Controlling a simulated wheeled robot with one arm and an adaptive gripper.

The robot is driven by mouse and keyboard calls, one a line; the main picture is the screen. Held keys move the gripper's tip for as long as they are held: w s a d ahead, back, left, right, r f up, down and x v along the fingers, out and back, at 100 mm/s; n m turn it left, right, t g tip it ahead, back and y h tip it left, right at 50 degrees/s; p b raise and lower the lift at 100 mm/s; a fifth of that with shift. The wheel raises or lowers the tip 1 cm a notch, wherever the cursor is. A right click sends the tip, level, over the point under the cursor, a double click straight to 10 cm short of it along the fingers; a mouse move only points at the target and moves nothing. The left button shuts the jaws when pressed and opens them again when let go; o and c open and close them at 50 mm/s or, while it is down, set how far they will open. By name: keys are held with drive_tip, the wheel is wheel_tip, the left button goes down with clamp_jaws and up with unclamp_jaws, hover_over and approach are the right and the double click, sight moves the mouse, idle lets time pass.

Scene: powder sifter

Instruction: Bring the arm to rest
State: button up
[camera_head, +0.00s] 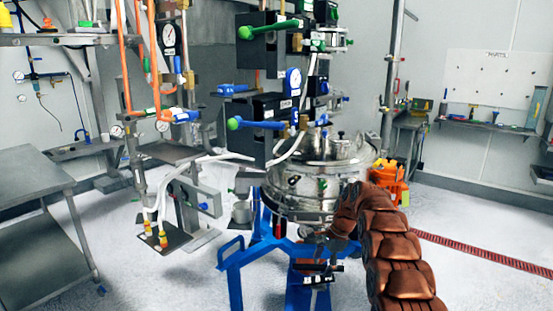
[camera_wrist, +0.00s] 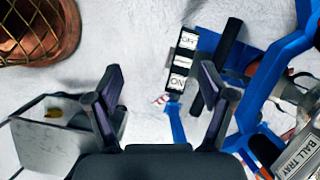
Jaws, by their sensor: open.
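My gripper (camera_wrist: 168,88) is open in the wrist view, with its two dark fingers spread apart. Nothing is held between them. Pale floor shows between the fingers, along with part of a switch labelled ON and OFF (camera_wrist: 181,62), which lies beyond the fingertips. In the head view my brown segmented arm rises from the lower right and bends over beside the steel sifter (camera_head: 308,180). My gripper (camera_head: 328,240) is small and dark there, low in front of the sifter by its blue stand (camera_head: 235,268). I cannot tell whether it touches anything.
Blue stand legs (camera_wrist: 270,75) and a BALL TRAY label (camera_wrist: 300,152) are close on the right in the wrist view. A grey box-like part (camera_wrist: 48,140) is at lower left. A steel table (camera_head: 30,178) stands left in the head view.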

drive_tip(key=s+r+n+h, duration=0.1)
drive_tip(key=s+r+n, duration=0.3)
drive_tip(key=s+r, duration=0.6)
drive_tip(key=s+r+n+h, duration=0.1)
drive_tip(key=s+r+n, duration=0.35)
drive_tip(key=s, duration=0.95)
drive_tip(key=s+d+n+g+h, duration=0.1)
drive_tip(key=s+n, duration=0.5)
drive_tip(key=s, duration=2.6)
drive_tip(key=shift+d+f+n+g+h, duration=0.3)
drive_tip(key=shift+d+f+n+h, duration=0.1)
drive_tip(key=shift+d, duration=0.5)
